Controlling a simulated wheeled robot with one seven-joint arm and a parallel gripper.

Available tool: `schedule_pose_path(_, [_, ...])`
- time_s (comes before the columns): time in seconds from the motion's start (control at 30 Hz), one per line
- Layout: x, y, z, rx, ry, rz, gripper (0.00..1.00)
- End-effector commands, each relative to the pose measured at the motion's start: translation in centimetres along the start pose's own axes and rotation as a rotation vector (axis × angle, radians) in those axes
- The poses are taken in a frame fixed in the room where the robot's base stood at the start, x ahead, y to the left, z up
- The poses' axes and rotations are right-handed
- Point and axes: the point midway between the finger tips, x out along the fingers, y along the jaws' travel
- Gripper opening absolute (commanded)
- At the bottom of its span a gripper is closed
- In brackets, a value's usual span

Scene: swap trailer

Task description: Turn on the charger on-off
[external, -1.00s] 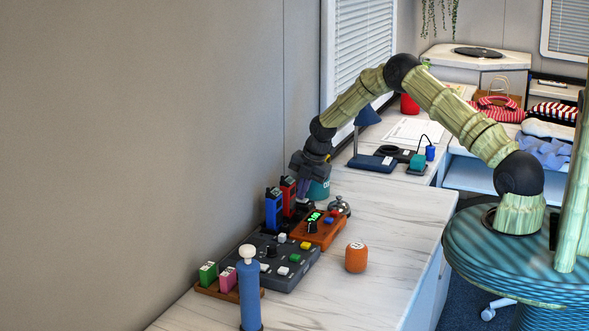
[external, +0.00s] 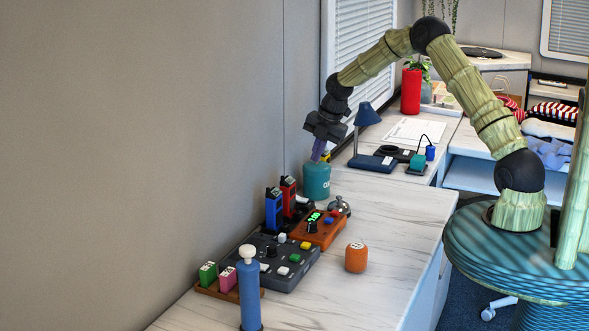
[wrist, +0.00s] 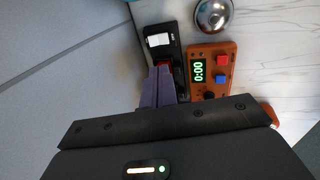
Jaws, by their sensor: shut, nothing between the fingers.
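A black charger (wrist: 176,60) lies along the wall side in the wrist view, with what looks like a white rocker switch (wrist: 159,40) at its far end. I cannot tell the switch's position. A blue radio (external: 273,209) and a red radio (external: 289,197) stand upright at the charger in the external view, where its base is mostly hidden. My gripper (external: 318,158) is shut and empty, raised above the charger and close to the teal can. Its purple fingers (wrist: 161,85) cover part of the charger in the wrist view, near a red part.
A teal can (external: 317,181) stands beyond the charger. An orange timer (external: 322,233) showing 0:00 and a silver bell (external: 340,206) are beside it. The desk right of the orange cup (external: 356,257) is clear.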

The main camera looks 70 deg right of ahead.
Motion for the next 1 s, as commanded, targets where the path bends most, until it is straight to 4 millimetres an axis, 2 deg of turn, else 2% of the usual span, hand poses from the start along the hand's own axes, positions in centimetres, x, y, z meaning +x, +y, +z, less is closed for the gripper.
schedule_pose_path(0.17, [-0.9, -0.1, 0.0, 0.000, 0.000, -0.002, 0.00])
schedule_pose_path(0.7, [-0.2, 0.4, 0.2, 0.001, 0.000, 0.027, 0.00])
schedule_pose_path(1.0, [-0.8, 1.2, 0.2, 0.001, -0.003, 0.047, 0.00])
